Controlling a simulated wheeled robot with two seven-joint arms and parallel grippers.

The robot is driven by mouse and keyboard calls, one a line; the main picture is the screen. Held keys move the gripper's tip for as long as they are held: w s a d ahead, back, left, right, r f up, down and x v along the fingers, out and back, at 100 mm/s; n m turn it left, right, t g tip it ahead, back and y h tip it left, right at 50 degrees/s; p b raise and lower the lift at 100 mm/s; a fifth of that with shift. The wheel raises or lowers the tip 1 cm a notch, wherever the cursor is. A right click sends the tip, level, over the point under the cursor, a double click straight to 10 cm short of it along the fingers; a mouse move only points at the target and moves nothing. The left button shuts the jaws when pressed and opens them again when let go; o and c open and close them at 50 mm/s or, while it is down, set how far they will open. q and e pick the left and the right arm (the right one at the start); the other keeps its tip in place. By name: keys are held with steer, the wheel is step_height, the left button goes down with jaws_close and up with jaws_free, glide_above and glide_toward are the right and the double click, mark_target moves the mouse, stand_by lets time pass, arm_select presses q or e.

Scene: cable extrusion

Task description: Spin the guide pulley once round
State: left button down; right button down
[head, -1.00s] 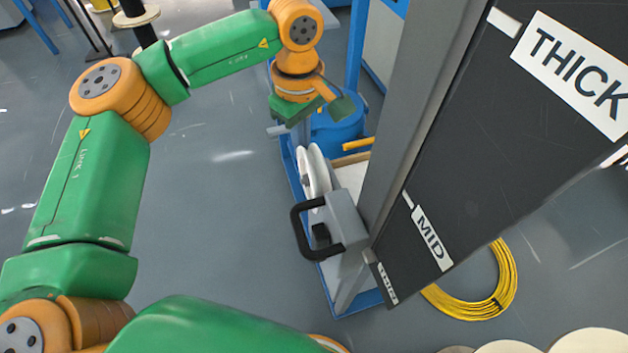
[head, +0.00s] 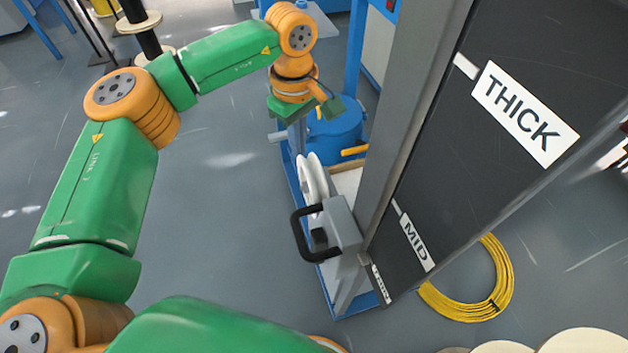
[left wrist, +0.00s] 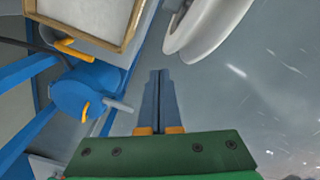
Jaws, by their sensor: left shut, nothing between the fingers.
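The guide pulley, a white grooved wheel (head: 311,182), stands on edge on a blue-framed machine in the middle of the head view. It also shows at the top of the left wrist view (left wrist: 208,24), right of my fingers. My left gripper (left wrist: 159,72) is shut, with its two blue-grey fingers together and nothing between them. In the head view the left gripper (head: 298,138) hangs just beyond the pulley, on its far side. The fingertips look apart from the wheel rim. My right gripper is not in view.
A grey box with a black handle (head: 300,235) sits at the pulley's near side. A tall dark panel (head: 440,190) marked THICK and MID fills the right. A blue cylinder (head: 336,128) stands behind. A yellow cable coil (head: 470,312) lies on the floor. Floor left of the pulley is clear.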

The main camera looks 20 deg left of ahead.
arm_select(q)
step_height(320, 180, up, 8)
steer(key=p, duration=0.8)
steer(key=s+d+b, duration=0.2)
steer(key=s, duration=0.1)
steer(key=s+d+b, duration=0.1)
steer(key=b, duration=0.1)
steer(key=shift+s+f, duration=0.2)
steer(key=shift+f, duration=0.05)
steer(key=shift+s+r, duration=0.1)
